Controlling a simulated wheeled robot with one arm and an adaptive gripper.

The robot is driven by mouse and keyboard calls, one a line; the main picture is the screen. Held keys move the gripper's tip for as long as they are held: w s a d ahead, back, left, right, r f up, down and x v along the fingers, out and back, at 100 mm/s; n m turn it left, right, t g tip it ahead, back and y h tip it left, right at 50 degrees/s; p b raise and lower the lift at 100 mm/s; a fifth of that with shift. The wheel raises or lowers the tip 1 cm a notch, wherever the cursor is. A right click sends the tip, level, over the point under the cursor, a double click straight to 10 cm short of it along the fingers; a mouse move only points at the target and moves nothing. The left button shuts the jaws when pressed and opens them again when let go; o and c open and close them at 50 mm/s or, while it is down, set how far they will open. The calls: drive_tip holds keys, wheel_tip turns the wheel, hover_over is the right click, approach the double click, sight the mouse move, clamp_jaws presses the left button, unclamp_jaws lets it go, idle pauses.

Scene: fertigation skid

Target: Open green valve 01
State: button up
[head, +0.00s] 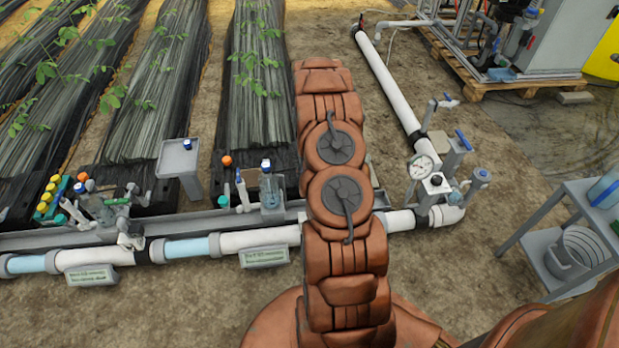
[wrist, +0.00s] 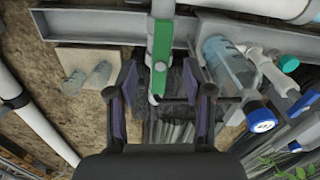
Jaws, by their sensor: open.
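A green valve handle (wrist: 161,62) shows in the wrist view, upright in the picture, on a pale vertical pipe (wrist: 162,12). No number is readable on it. My gripper (wrist: 161,100) is open. Its two dark fingers stand left and right of the lower end of the handle and pipe, with a gap on each side. I cannot tell how deep the handle lies between them. In the head view my own arm hides the gripper and this handle. Another green lever (head: 117,202) shows there at the left, beside the manifold.
A grey channel (wrist: 95,24) crosses behind the handle. A clear filter bowl (wrist: 225,62) and a blue-capped part (wrist: 260,120) stand close to the right finger. Two clear cylinders (wrist: 86,78) sit to the left. A pressure gauge (head: 424,167) stands right of my arm.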

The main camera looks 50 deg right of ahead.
drive_tip(key=shift+r+p, duration=0.65)
drive_tip(key=shift+r, duration=2.55)
